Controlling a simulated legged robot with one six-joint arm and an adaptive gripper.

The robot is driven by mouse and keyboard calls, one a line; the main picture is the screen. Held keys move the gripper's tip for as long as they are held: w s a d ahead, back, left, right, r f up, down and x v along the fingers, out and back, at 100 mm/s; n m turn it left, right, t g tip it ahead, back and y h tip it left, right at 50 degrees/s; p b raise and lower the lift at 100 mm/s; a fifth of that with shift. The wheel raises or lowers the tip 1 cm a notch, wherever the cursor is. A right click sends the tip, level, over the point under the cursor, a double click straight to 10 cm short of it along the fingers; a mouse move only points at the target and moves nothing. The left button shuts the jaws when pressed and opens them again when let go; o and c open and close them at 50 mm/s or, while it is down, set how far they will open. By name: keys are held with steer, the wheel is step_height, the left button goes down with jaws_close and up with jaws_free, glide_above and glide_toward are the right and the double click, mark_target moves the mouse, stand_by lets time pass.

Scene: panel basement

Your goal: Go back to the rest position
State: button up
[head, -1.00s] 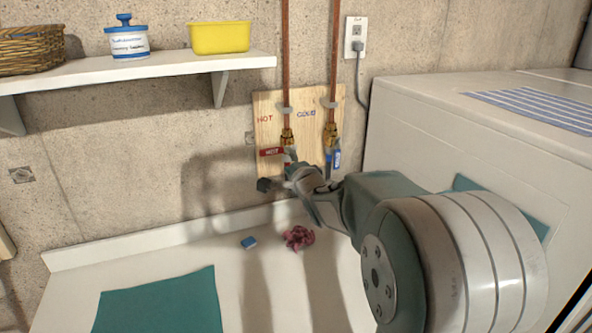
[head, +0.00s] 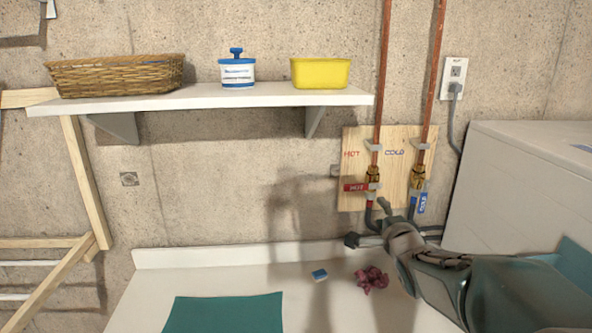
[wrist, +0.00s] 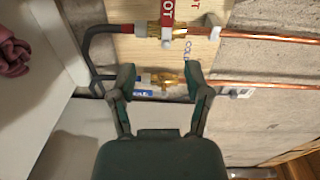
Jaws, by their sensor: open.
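My gripper (head: 368,222) is open and empty in front of the lower part of the wooden valve board (head: 398,139). In the wrist view my gripper (wrist: 160,78) has its two fingers spread, with the cold valve (wrist: 168,80) showing between the tips. I cannot tell the depth gap, but nothing looks gripped. In the head view the brass hot valve (head: 373,174) has a red tag-like handle reaching left. The brass cold valve (head: 417,177) has a blue handle hanging downward. Copper pipes rise from both.
A white counter (head: 230,295) holds a teal mat (head: 225,313), a blue sponge (head: 320,275) and a crumpled maroon cloth (head: 371,279). A shelf (head: 200,100) carries a basket (head: 115,76), a jar (head: 237,72) and a yellow tub (head: 320,73). A white appliance (head: 530,185) stands right.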

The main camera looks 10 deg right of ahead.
steer(key=s+a+f+n+g, duration=0.2)
steer(key=s+n, duration=0.4)
steer(key=s, duration=0.4)
steer(key=s+a+f+n+g, duration=0.3)
steer(key=s+a+n+g, duration=0.1)
steer(key=s, duration=0.6)
steer(key=s+a+f+n+g, duration=0.3)
steer(key=s+n, duration=0.4)
steer(key=s, duration=0.3)
steer(key=a+g, duration=0.1)
steer(key=g, duration=0.1)
steer(key=shift+n+g+y, duration=0.3)
steer(key=shift+g, duration=0.1)
